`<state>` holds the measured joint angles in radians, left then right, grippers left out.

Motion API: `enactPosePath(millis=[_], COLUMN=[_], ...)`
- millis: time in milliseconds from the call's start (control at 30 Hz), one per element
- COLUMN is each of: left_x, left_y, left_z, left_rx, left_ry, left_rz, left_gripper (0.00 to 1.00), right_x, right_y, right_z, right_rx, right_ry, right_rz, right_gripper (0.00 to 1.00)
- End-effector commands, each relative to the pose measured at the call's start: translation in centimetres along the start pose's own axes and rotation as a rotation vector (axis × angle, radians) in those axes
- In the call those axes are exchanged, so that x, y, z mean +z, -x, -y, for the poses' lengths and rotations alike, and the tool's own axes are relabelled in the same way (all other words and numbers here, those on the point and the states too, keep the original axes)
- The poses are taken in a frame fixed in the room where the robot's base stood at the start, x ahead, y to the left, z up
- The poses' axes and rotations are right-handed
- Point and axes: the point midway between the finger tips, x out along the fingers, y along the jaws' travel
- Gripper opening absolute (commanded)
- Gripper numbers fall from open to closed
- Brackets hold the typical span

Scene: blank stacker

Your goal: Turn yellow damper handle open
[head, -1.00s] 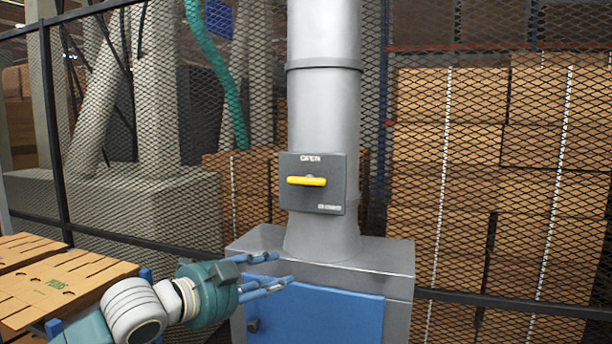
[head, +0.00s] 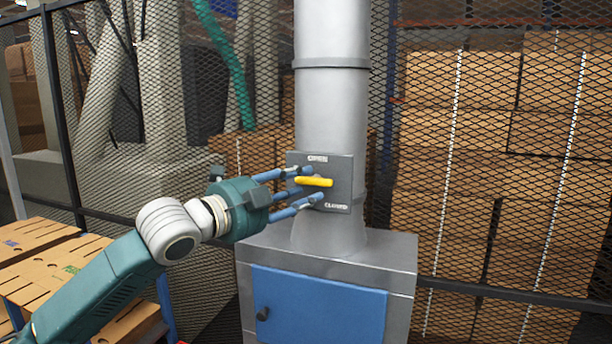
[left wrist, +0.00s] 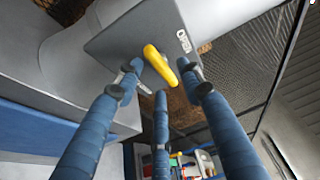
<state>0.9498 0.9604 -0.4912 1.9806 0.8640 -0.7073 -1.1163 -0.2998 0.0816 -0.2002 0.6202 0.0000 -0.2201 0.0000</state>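The yellow damper handle (head: 314,182) lies about horizontal on a dark grey plate (head: 342,170) marked OPEN at the top and CLOSED at the bottom. The plate is fixed to a grey vertical duct (head: 330,110). My left gripper (head: 313,184) is open, with its blue fingers spread above and below the handle's left end. In the left wrist view the handle (left wrist: 160,66) sits between the fingertips (left wrist: 160,80), and I see no clear grip on it. My right gripper is not in view.
A grey cabinet (head: 270,250) with a blue door (head: 320,305) stands under the duct. Wire mesh fence and stacked cardboard boxes (head: 460,150) are behind and to the right. Flat cardboard blanks (head: 40,250) lie at the lower left.

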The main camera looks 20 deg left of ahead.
Motion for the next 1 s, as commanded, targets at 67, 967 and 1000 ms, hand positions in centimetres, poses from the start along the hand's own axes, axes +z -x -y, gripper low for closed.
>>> enactPosePath(millis=[67, 967, 1000], left_x=[0.0, 0.0, 0.0], left_y=[-0.9, -1.6, -1.6], left_z=[0.2, -0.2, -0.3], left_rx=[0.000, -0.006, -0.010], left_ry=[0.002, 0.018, 0.027], left_rz=[0.000, 0.001, 0.001], left_gripper=[0.38, 0.00, 0.00], right_x=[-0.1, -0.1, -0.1], right_y=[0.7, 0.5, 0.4], right_z=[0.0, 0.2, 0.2], right_rx=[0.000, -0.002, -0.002], right_ry=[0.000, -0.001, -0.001], right_rz=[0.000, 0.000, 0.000], right_gripper=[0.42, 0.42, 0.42])
